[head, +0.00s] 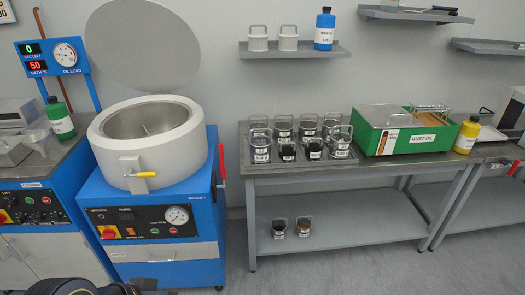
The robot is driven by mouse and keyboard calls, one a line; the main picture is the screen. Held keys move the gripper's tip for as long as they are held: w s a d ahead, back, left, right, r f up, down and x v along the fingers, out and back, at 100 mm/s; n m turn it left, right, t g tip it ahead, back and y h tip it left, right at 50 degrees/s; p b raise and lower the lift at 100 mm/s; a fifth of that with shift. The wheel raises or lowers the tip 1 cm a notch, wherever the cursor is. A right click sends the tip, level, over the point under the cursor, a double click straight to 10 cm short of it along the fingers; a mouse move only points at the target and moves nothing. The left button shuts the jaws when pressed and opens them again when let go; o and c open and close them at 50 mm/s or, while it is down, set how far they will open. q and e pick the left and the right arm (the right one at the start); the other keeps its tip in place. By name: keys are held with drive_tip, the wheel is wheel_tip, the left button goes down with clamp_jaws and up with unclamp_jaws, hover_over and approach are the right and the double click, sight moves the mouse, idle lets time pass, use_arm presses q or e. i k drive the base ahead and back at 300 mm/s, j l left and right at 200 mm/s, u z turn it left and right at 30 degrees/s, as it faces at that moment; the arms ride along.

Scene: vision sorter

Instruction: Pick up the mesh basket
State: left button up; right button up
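Several small mesh baskets with wire handles and white labels stand in two rows in a tray (285,163) on the middle table. One basket (340,146) stands at the right end of the front row. Two more baskets are on the table's lower shelf, one on the left (279,229) and one on the right (304,227). Two pale, handled containers (258,41) stand on the wall shelf. I cannot tell which basket the task means. A dark part of my own arm shows at the bottom left edge. Neither gripper's fingers are in view.
A blue machine (165,255) with a round drum (150,145) and open lid (143,45) stands left of the table. A green box (405,140) marked for oil and a yellow bottle (467,134) stand right of the baskets. The floor (330,270) in front is clear.

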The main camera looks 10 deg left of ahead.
sight(260, 145)
drive_tip(key=i+l, duration=0.1)
drive_tip(key=i, duration=1)
drive_tip(key=i+l, duration=0.15)
drive_tip(key=i, duration=0.9)
